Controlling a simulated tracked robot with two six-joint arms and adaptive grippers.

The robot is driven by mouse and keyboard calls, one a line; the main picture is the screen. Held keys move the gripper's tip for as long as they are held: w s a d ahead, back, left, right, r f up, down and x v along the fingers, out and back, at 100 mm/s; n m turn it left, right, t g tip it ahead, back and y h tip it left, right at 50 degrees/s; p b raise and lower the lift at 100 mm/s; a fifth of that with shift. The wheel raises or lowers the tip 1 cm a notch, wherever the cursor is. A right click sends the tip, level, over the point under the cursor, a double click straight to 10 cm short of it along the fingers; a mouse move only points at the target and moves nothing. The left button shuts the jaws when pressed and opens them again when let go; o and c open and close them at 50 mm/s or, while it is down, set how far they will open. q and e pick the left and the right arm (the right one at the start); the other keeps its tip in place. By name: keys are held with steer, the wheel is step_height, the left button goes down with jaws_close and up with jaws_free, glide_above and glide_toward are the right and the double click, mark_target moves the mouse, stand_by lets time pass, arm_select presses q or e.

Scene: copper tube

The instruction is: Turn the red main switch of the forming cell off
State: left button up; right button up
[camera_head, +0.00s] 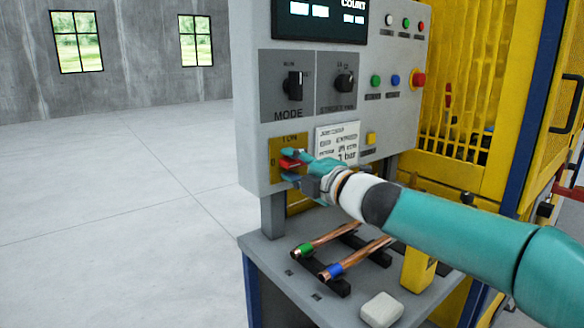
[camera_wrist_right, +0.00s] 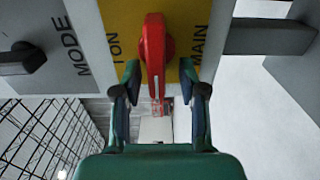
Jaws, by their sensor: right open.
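The red main switch (camera_head: 290,163) sits on a yellow plate (camera_head: 303,140) low on the grey panel, with "1 ON" above it and "0" to its left. My right gripper (camera_head: 288,165) is at the switch, its fingers above and below the handle. In the right wrist view the red handle (camera_wrist_right: 153,50) lies between the two fingertips of my right gripper (camera_wrist_right: 161,85), which are apart with a gap on each side. The handle looks about level in the head view, its white-marked end toward the "0" side. My left gripper is not in view.
MODE knob (camera_head: 293,86) and a second black knob (camera_head: 344,82) are above the plate. A red emergency button (camera_head: 418,79) is at right. Two copper tubes (camera_head: 322,241) lie on black holders below, near a white block (camera_head: 381,310). Open floor is at left.

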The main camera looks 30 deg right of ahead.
steer(key=s, duration=1.2)
steer(key=shift+d, duration=0.45)
steer(key=shift+f, duration=0.1)
